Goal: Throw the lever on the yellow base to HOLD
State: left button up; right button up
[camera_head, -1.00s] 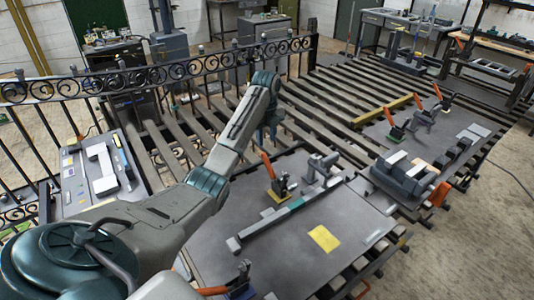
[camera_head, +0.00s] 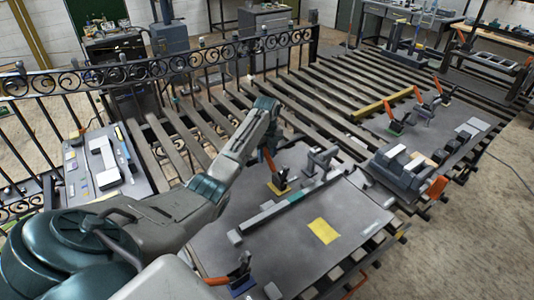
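The lever on the yellow base (camera_head: 279,189) stands on the grey plate (camera_head: 225,262) near the middle of the view. Its orange handle (camera_head: 268,160) leans up and to the left. My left arm reaches in from the left, and its wrist is just above and behind the handle. My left gripper (camera_head: 271,138) is mostly hidden behind the wrist, so its fingers and any contact with the handle cannot be made out. My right gripper is not in view.
A grey clamp (camera_head: 320,162) stands right of the lever, with a long bar (camera_head: 270,212) in front. Another orange-handled lever (camera_head: 240,276) with a blue base is at the bottom. A black scroll gate (camera_head: 190,62) runs behind. A yellow sheet (camera_head: 323,230) lies flat.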

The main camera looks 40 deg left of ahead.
aim_at(270, 159)
pick_arm(q)
grip_shut()
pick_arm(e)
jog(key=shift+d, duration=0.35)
